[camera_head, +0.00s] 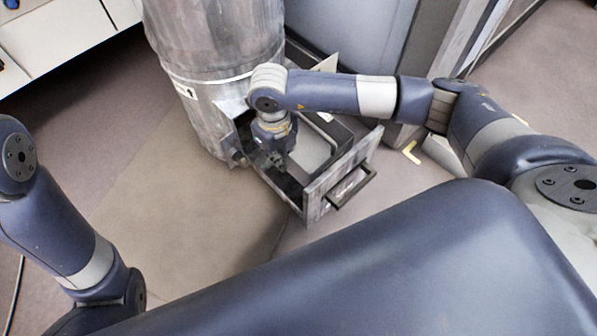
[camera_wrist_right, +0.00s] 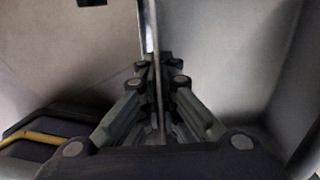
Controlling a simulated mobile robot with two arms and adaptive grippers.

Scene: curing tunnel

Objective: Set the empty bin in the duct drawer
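The duct drawer (camera_head: 318,198) is pulled out from the base of the round metal duct. The bin (camera_head: 309,148), pale inside and empty as far as I see, sits within the drawer's walls; my arm hides part of it. I cannot tell if it rests on the drawer floor. My right gripper (camera_head: 279,162) reaches down at the bin's left side. In the right wrist view, its fingers (camera_wrist_right: 160,75) close on both sides of a thin upright wall, which looks like the bin's, with a pale rounded interior to the right. My left arm is at the left; its gripper is out of view.
The metal duct (camera_head: 215,50) stands behind the drawer, and a grey cabinet (camera_head: 440,40) is at its right. The drawer's dark handle (camera_head: 351,188) faces front right. White units (camera_head: 55,35) stand at the back left. The floor left of the drawer is clear.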

